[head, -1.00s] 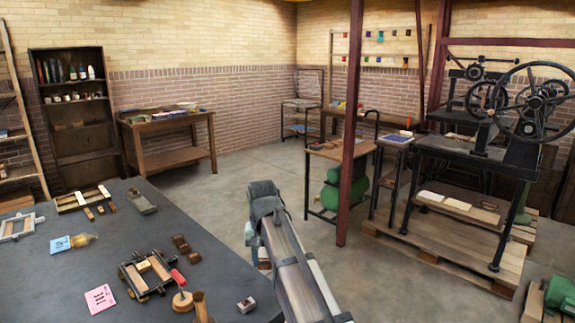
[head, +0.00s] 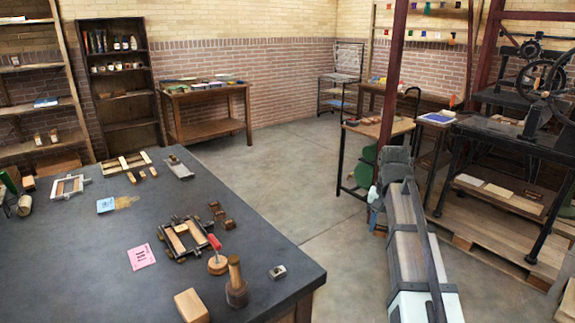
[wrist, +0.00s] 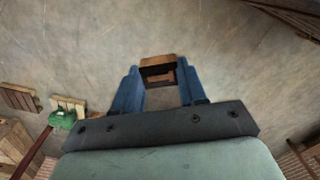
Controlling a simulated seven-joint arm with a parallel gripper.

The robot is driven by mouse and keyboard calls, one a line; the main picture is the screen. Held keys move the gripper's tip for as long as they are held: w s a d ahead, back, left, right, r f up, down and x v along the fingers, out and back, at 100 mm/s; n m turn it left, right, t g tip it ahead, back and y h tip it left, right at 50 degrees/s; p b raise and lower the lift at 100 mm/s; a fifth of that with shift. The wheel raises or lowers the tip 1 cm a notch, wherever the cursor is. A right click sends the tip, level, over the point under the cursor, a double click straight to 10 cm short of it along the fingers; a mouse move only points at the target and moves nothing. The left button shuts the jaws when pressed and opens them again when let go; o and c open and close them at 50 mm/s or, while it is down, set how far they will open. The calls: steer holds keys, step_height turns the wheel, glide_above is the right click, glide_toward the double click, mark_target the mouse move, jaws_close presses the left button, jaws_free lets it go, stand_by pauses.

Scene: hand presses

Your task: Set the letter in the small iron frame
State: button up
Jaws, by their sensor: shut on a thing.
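My gripper (head: 376,196) hangs over the floor to the right of the dark table, well away from it. In the wrist view my gripper (wrist: 157,80) has its two blue fingers shut on a brown wooden block (wrist: 157,69). Whether the block bears a letter cannot be seen. A dark iron-looking frame (head: 169,239) with pale wooden bars inside lies on the table, left of and apart from my gripper. A smaller light grey frame (head: 62,194) lies farther back on the left.
A red post (head: 393,90) and a press (head: 500,145) stand behind my arm.

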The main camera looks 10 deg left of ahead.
steer(key=s+a+n, duration=0.2)
steer(key=a+n, duration=0.2)
steer(key=a, duration=2.2)
steer(key=s+a+n, duration=0.2)
steer(key=a+n, duration=0.2)
steer(key=a, duration=2.2)
steer(key=n, duration=0.4)
glide_above(186, 239)
steer(key=shift+w+a+f, duration=0.15)
steer(key=shift+f, duration=2.1)
steer(key=shift+w+a+f, duration=0.15)
steer(key=shift+f, duration=2.1)
steer(key=shift+d+f, duration=0.1)
steer(key=shift+f, duration=0.2)
steer(key=shift+s+d+f, duration=0.1)
steer(key=shift+s+f, duration=0.1)
steer(key=shift+f, duration=0.15)
steer(key=o, duration=0.8)
steer(key=shift+c, duration=0.2)
steer(key=shift+o, duration=1.1)
steer(key=shift+r, duration=0.15)
steer(key=r, duration=1.3)
steer(key=shift+w+a, duration=0.2)
steer(key=shift+w, duration=0.05)
